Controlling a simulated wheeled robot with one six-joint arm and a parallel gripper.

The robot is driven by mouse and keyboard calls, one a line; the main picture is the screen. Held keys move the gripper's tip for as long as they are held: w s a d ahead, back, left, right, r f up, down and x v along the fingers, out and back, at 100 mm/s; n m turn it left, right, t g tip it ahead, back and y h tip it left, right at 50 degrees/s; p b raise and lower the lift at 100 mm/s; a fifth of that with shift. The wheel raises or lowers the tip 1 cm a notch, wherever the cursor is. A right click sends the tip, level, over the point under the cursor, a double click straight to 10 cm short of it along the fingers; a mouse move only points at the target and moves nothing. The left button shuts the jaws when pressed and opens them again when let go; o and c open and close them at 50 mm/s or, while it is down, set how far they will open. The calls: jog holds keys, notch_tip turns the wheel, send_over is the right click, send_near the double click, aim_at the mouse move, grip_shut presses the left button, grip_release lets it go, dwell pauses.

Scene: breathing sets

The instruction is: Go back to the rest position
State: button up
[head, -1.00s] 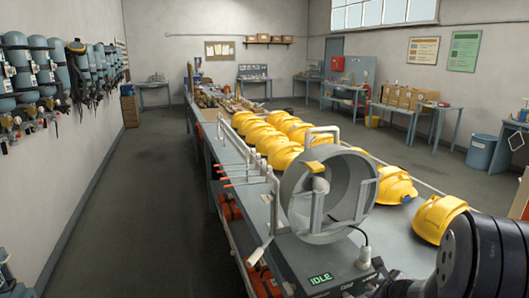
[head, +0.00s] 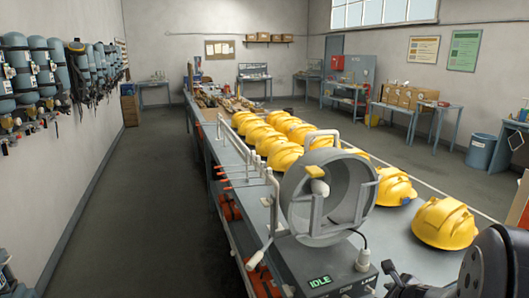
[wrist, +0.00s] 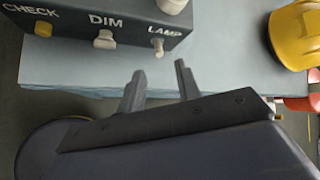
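My gripper (wrist: 159,68) shows in the wrist view with its two fingers apart and nothing between them. It is open, just off the edge of a pale bench top (wrist: 225,75). A dark control box (wrist: 100,25) marked CHECK, DIM and LAMP lies beyond the fingertips, with a gap between.
Yellow helmets (head: 445,222) line the bench; one (wrist: 297,38) is at the wrist view's upper right. The left floor (head: 130,210) is clear.

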jog(key=b+x, duration=0.2)
jog(key=x, duration=0.4)
jog(key=shift+w+f, duration=0.15)
jog(key=shift+f, duration=0.25)
jog(key=shift+f+t+b, duration=0.1)
jog(key=shift+t+b, duration=0.2)
jog(key=shift+b, duration=0.55)
jog(key=t+b, duration=0.1)
jog(key=b, duration=0.2)
jog(key=f+t+y+b, duration=0.1)
jog(key=t+b, duration=0.1)
jog(key=b, duration=0.2)
jog(key=shift+s+d+f+m, duration=0.1)
jog(key=shift+s+m, duration=0.2)
jog(key=shift+s, duration=0.05)
notch_tip(320, 180, down, 2)
jog(key=m+t+b, duration=0.1)
jog(key=t+b, duration=0.4)
jog(key=b, duration=0.3)
jog(key=shift+y+b, duration=0.4)
jog(key=s, duration=0.9)
jog(key=shift+d+r, duration=0.3)
jog(key=shift+d, duration=0.15)
jog(key=shift+a, duration=0.1)
